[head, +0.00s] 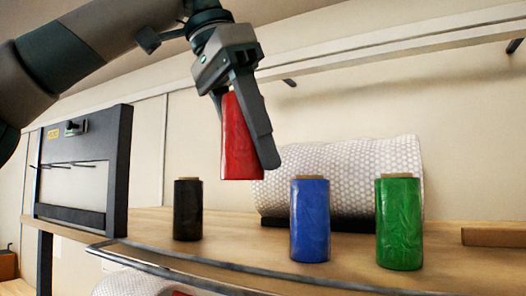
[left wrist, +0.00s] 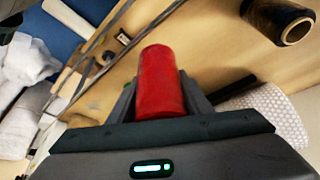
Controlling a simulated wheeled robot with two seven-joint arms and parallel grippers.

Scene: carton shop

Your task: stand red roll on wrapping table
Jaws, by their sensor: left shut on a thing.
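The red roll (head: 237,140) is held by my left gripper (head: 247,125), whose fingers are shut on its sides. The roll hangs upright, slightly tilted, in the air above the wooden shelf-like table (head: 230,243). The red roll also shows between the fingers in the left wrist view (left wrist: 161,82). Its lower end is clear of the surface.
A black roll (head: 188,210), a blue roll (head: 310,220) and a green roll (head: 399,222) stand on the table. A large bubble-wrap roll (head: 350,170) lies behind. A dark frame (head: 118,170) stands at the left. A metal rail (head: 190,264) runs along the front edge.

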